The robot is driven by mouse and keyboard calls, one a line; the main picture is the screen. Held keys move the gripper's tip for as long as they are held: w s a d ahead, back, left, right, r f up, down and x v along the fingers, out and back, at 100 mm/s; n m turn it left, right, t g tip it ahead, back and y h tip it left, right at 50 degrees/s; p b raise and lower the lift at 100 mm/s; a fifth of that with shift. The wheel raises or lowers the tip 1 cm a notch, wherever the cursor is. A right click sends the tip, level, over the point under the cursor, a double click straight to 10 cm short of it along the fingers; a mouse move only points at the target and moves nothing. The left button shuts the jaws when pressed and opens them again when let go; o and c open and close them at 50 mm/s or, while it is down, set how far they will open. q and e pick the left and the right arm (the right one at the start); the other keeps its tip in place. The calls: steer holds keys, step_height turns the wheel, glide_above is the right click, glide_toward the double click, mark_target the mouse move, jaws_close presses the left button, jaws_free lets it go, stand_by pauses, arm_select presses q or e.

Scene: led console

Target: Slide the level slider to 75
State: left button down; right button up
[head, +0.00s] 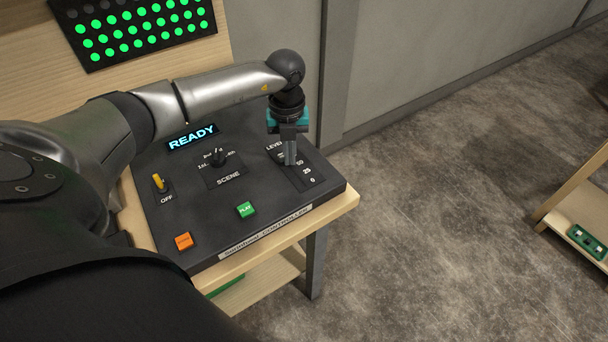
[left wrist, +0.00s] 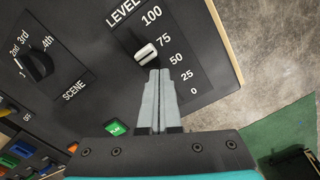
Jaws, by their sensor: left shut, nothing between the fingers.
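The level slider is at the right of the black console (head: 290,205). In the left wrist view its white-topped knob (left wrist: 146,53) appears about level with the 75 label (left wrist: 164,39), on a scale from 0 to 100. My left gripper (head: 290,163) points down over the slider and is shut and empty. Its fingertips (left wrist: 158,72) are just on the 50 side of the knob; I cannot tell whether they touch it. In the head view the gripper hides the knob and the upper labels. My right gripper is in neither view.
The console also has a scene dial (head: 218,158), a yellow-tipped switch (head: 159,183), a green play button (head: 246,209), an orange button (head: 184,241) and a READY display (head: 192,137). A green-lit LED panel (head: 138,30) is behind. Open floor lies to the right.

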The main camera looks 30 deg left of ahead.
mark_target(291, 169)
arm_select(q)
steer(key=shift+s+d+r, duration=0.1)
steer(key=shift+d+r, duration=0.15)
steer(key=shift+r, duration=0.05)
step_height(291, 169, up, 7)
steer(key=p, duration=0.6)
steer(key=shift+f, duration=0.1)
stand_by(0.3)
